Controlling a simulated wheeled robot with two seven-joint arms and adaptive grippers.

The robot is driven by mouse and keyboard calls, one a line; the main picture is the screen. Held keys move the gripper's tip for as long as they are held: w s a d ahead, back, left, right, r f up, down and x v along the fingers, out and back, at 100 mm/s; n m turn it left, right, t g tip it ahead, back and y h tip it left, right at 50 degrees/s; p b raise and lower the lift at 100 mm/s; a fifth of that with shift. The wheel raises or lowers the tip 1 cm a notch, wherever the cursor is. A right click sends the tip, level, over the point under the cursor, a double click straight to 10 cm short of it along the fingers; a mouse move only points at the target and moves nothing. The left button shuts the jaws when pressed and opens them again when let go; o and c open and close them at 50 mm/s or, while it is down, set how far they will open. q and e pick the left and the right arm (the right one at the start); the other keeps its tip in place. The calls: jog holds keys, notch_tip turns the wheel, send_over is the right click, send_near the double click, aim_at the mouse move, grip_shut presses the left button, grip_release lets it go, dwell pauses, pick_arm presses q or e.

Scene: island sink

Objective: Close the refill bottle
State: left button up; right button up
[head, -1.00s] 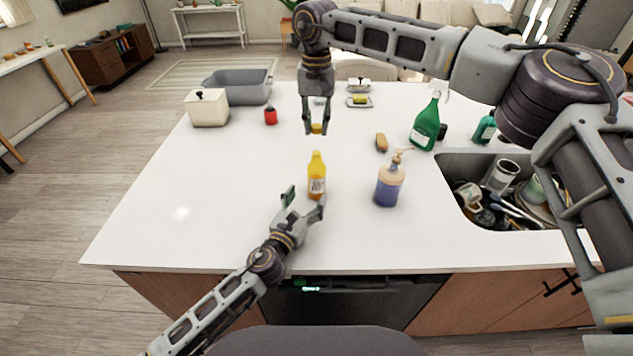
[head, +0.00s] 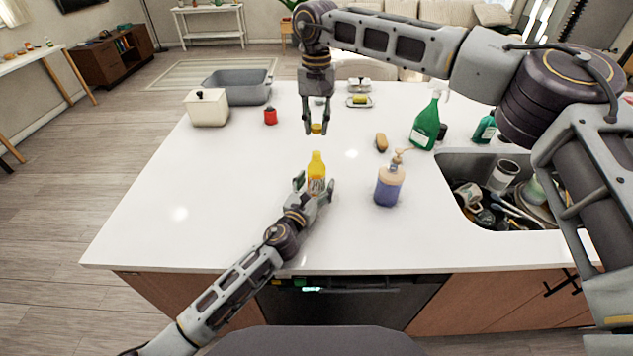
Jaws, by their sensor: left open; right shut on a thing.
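The refill bottle (head: 317,170) is yellow-orange with a pale label and stands upright on the white counter near its middle. My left gripper (head: 315,184) is open, low at the bottle, with one finger on each side of its lower part. Whether the fingers touch it cannot be told. My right gripper (head: 316,128) points down above and behind the bottle in the picture. It is shut on a small yellow cap (head: 316,128), apart from the bottle.
A blue pump bottle (head: 389,187) stands right of the refill bottle. A red jar (head: 270,116) and white canister (head: 207,108) stand back left. The counter's left side is clear.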

pick_arm(q)
jog(key=shift+w, duration=0.15)
jog(key=c, duration=1.5)
jog(key=shift+c, duration=0.2)
pick_arm(e)
send_over(316, 153)
jog(key=shift+f, duration=2.5)
